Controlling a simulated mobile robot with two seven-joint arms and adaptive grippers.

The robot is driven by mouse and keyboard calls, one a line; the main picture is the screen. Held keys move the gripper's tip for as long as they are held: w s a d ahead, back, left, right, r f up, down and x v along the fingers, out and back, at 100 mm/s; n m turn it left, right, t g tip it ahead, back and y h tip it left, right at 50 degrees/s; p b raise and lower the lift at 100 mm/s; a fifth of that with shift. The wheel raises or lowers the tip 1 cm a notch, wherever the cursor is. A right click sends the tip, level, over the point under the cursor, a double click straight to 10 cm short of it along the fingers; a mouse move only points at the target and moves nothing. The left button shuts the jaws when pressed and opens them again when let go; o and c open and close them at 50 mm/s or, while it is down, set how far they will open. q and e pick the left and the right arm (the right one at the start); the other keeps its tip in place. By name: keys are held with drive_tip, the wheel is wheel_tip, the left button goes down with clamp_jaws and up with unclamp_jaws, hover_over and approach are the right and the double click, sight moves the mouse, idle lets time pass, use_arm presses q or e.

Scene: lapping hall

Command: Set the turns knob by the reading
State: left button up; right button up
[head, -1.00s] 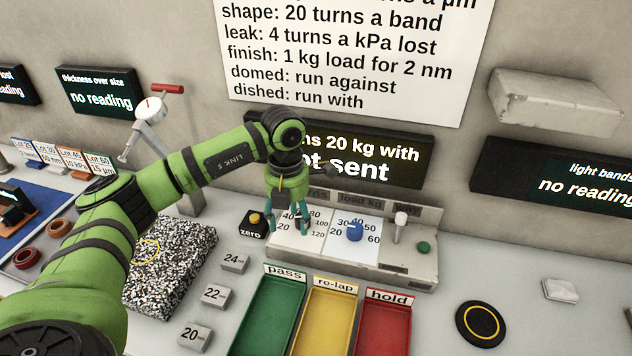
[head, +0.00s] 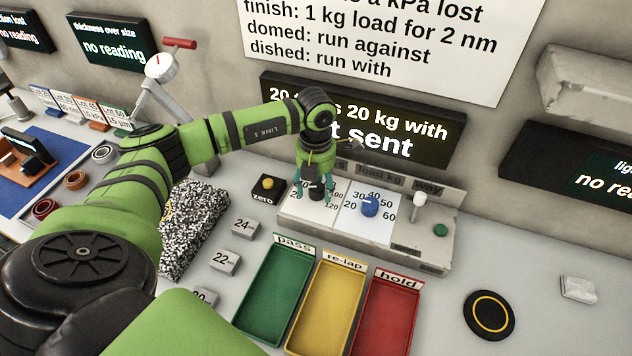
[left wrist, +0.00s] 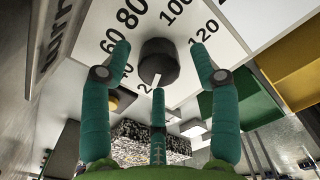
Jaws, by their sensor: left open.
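The turns knob (left wrist: 158,62) is a dark round knob with a white pointer, on a white dial numbered up to 120. In the left wrist view its pointer faces the bottom of the picture. My left gripper (head: 314,192) is over this dial on the control panel (head: 430,257). Its three teal fingers are open and spread around the knob in the picture; I see no clear contact. The dark display (head: 440,127) above the panel shows 20 turns, 20 kg, with, and "sent"; my arm hides part of its text. My right gripper is not in view.
Right of the dial are the blue load knob (head: 370,206), the white way lever (head: 419,203) and a green button (head: 440,229). The zero button (head: 267,184) stands left. Green (head: 272,290), yellow (head: 326,305) and red (head: 388,315) trays lie in front.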

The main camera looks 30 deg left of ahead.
use_arm(q)
drive_tip(key=c, duration=1.1)
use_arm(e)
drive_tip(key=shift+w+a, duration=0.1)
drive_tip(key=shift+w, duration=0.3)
use_arm(q)
drive_tip(key=shift+f, duration=0.1)
drive_tip(key=shift+c, duration=0.2)
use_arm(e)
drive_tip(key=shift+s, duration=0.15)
